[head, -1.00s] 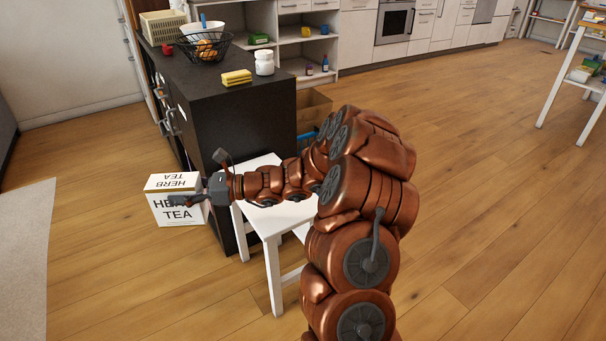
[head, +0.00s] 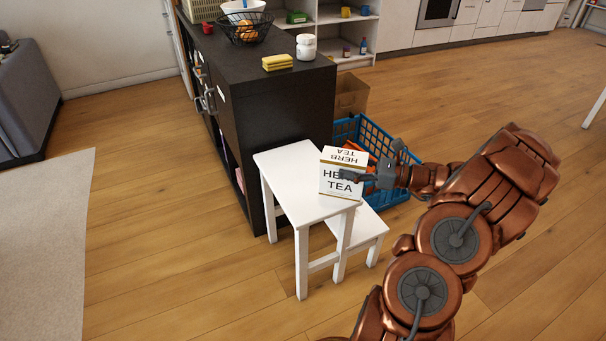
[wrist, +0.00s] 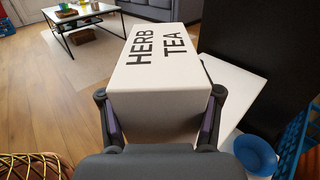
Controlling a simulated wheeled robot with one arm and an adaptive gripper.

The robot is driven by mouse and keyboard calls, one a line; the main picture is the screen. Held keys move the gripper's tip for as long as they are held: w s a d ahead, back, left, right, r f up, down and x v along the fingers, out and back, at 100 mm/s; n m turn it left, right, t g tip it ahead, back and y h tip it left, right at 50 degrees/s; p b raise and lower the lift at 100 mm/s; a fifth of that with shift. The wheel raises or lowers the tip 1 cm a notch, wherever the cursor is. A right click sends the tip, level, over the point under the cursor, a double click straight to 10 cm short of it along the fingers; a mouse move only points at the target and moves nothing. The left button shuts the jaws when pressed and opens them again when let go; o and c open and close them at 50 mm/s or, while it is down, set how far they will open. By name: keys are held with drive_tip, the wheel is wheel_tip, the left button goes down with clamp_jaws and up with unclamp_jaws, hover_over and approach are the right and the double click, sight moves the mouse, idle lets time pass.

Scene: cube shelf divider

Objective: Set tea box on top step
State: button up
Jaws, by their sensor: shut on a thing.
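The white tea box (head: 333,186), marked HERB TEA, is held in my gripper (head: 372,178), which is shut on it from the right in the head view. In the wrist view the tea box (wrist: 160,95) sits between the two fingers of my gripper (wrist: 160,112). The white step stool has a top step (head: 290,170) and a lower step (head: 368,228) to its right. In the head view the box overlaps the right part of the top step. I cannot tell whether it touches the step. The left part of the top step is bare.
A dark cabinet (head: 275,110) stands just behind the stool, with a yellow sponge (head: 278,62), a white jar (head: 306,47) and a wire fruit basket (head: 243,30) on top. A blue crate (head: 370,130) is behind my gripper. The floor in front and left is clear.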

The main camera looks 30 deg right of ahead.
drive_tip(key=v, duration=0.7)
drive_tip(key=shift+m, duration=0.3)
drive_tip(key=b+x, duration=0.1)
drive_tip(key=x, duration=0.4)
drive_tip(key=w+d+f+b+x, duration=0.1)
drive_tip(key=x, duration=0.3)
drive_tip(key=w+d+f+b+x, duration=0.1)
drive_tip(key=x, duration=0.4)
drive_tip(key=shift+w+a+f, duration=0.1)
drive_tip(key=shift+w, duration=0.1)
drive_tip(key=shift+w+a+f+b, duration=0.15)
drive_tip(key=shift+f+b, duration=0.3)
drive_tip(key=shift+f, duration=0.4)
drive_tip(key=shift+w+f+b, duration=0.15)
drive_tip(key=shift+f+b, duration=0.25)
drive_tip(key=shift+f, duration=0.45)
drive_tip(key=shift+f, duration=0.1)
drive_tip(key=o, duration=1.3)
drive_tip(key=p+v, duration=0.2)
drive_tip(key=v, duration=1)
drive_tip(key=shift+s+a+p, duration=0.15)
drive_tip(key=shift+p, duration=0.2)
